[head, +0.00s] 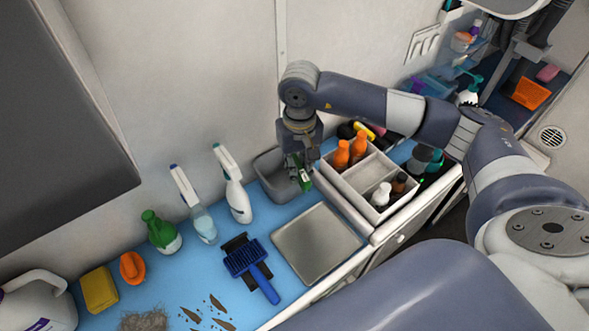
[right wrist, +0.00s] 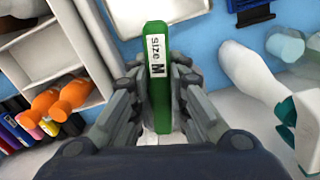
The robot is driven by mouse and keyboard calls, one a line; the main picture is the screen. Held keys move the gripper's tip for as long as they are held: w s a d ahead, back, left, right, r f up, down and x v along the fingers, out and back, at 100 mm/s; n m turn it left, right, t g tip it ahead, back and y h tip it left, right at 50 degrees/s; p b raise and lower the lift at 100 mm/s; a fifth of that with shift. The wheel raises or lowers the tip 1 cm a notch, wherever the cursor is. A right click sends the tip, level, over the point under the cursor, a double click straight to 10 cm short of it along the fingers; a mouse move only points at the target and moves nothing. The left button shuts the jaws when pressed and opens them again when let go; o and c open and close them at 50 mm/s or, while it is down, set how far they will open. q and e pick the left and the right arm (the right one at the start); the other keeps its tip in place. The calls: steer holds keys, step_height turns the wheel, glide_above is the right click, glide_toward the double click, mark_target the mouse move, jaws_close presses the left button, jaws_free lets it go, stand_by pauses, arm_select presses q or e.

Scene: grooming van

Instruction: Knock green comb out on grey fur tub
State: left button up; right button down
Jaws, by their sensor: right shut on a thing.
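My right gripper (head: 301,172) points down over the grey fur tub (head: 268,163), beside the wall at the back of the blue counter. It is shut on the green comb (head: 305,181). In the right wrist view the green comb (right wrist: 157,95) stands between the fingers, with a white "size M" label facing the camera. The comb's lower part is at or inside the tub's right side; I cannot tell whether it touches the rim. The gripper hides part of the tub. My left gripper is not in view.
A divided caddy (head: 345,185) with orange, white and brown bottles stands close to the right. A white spray bottle (head: 236,190) stands left of the tub. A grey metal plate (head: 317,243) and a blue brush (head: 250,262) lie in front. Grey fur (head: 144,321) lies at front left.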

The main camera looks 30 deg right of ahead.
steer(key=shift+w+f, duration=0.1)
steer(key=shift+s+d+f, duration=0.2)
steer(key=shift+s+f, duration=0.1)
steer(key=shift+f, duration=0.05)
steer(key=shift+s+f+b, duration=0.1)
steer(key=shift+f+b, duration=0.25)
steer(key=shift+b, duration=0.05)
steer(key=shift+f+b, duration=0.35)
steer(key=shift+f, duration=0.5)
steer(key=shift+w+f, duration=0.2)
steer(key=shift+f, duration=0.2)
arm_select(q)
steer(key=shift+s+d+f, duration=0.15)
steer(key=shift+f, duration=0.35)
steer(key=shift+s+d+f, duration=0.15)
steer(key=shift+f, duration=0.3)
arm_select(e)
steer(key=shift+f, duration=0.35)
arm_select(q)
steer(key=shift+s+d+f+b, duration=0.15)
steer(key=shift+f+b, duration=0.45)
steer(key=shift+b, duration=0.25)
arm_select(e)
steer(key=shift+f, duration=0.5)
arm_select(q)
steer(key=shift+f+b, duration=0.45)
arm_select(e)
steer(key=shift+s+f, duration=0.1)
